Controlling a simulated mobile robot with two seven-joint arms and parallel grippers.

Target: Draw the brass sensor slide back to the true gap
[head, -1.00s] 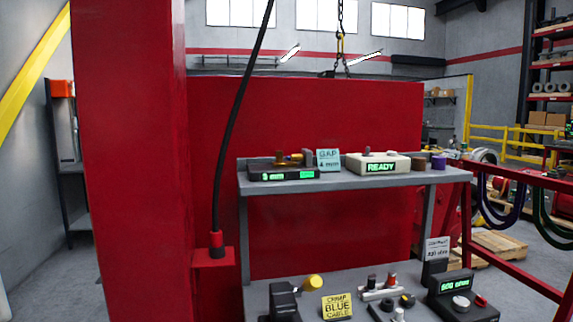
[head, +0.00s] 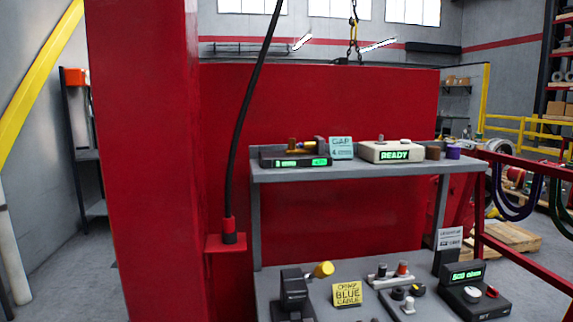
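The brass sensor slide (head: 300,148) sits on top of a black gauge box (head: 268,159) on the upper grey shelf. The box has green lit displays on its front, too small to read surely. A pale teal card (head: 341,148) beside it reads GAP with a 4 below, the rest small. Neither of my grippers is in view, and nothing touches the slide.
A cream box reading READY (head: 394,152) and brown and purple cylinders (head: 453,152) share the upper shelf (head: 370,169). The lower bench holds a yellow-knobbed lever device (head: 321,270), a yellow card (head: 347,293) and a 500 ohm meter (head: 467,275). A red post (head: 140,180) stands left; a black cable (head: 243,120) hangs before the panel.

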